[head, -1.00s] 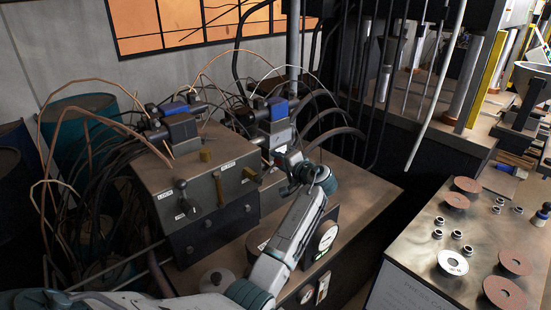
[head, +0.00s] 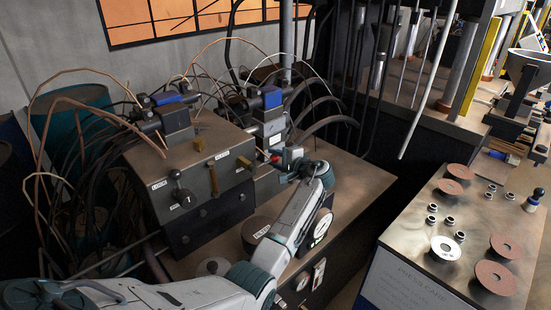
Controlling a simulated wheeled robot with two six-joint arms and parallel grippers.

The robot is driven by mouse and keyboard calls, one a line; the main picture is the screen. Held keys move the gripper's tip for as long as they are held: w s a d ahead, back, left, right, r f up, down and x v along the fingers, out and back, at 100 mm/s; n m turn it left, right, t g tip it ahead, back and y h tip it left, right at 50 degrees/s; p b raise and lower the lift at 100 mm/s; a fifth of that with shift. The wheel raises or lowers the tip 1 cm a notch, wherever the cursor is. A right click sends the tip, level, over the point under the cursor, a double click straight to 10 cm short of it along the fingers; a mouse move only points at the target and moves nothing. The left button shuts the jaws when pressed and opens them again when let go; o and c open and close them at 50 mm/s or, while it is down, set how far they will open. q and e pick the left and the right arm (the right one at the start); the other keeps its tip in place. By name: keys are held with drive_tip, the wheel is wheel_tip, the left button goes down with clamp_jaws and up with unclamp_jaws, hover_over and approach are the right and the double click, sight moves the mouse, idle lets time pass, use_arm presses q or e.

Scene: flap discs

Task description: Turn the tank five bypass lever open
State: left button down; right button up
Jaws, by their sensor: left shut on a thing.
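My left gripper (head: 283,165) reaches up from the lower left past the right side of a grey control box (head: 210,215). It is shut on a small part beside the valve block (head: 268,118), where a red piece (head: 275,158) shows. This looks like the bypass lever, but my gripper and wrist hide most of it, so its angle cannot be told. The box front carries a black-knobbed lever (head: 179,189), a second upright lever (head: 214,180) and a brass knob (head: 243,163). Their labels are too small to read surely. My right gripper is not in view.
Copper pipes and dark hoses (head: 85,150) crowd the left and back. A bench (head: 430,215) at right holds brown discs (head: 506,246), a white disc (head: 445,246) and several small rings. The cabinet top right of my wrist is clear.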

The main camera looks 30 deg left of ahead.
use_arm(q)
drive_tip(key=shift+s+f, duration=0.1)
drive_tip(key=shift+f, duration=0.1)
drive_tip(key=c, duration=1.1)
unclamp_jaws()
drive_tip(key=shift+a, duration=0.1)
drive_tip(key=shift+c, duration=0.2)
drive_tip(key=b+v, duration=0.4)
drive_tip(key=v, duration=0.6)
drive_tip(key=shift+d, duration=0.4)
drive_tip(key=shift+r, duration=0.1)
